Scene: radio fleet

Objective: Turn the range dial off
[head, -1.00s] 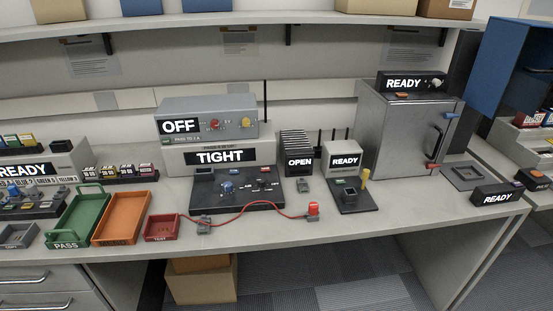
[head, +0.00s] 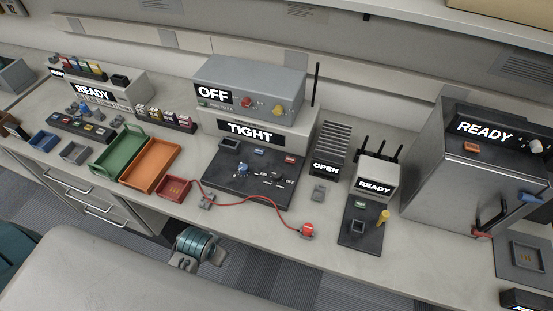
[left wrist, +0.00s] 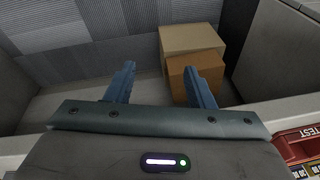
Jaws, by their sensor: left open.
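A black control panel (head: 225,183) lies on the bench below a box with a TIGHT sign (head: 250,133). It carries a blue knob (head: 243,169) and a small dark dial (head: 278,179) with white marks, one reading OFF beside it. Which of them is the range dial I cannot tell, and the dial's pointer is too small to read. My left gripper (left wrist: 160,85) shows in the left wrist view, open and empty, above the floor in front of cardboard boxes (left wrist: 193,45). It is away from the panel.
A grey box with an OFF sign (head: 212,95) stands above the panel. A red cable (head: 250,200) runs along the panel's front edge to a red button (head: 307,230). Green (head: 103,168), orange (head: 125,180) and red (head: 160,195) trays stand left. A READY-signed cabinet (head: 450,180) stands right.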

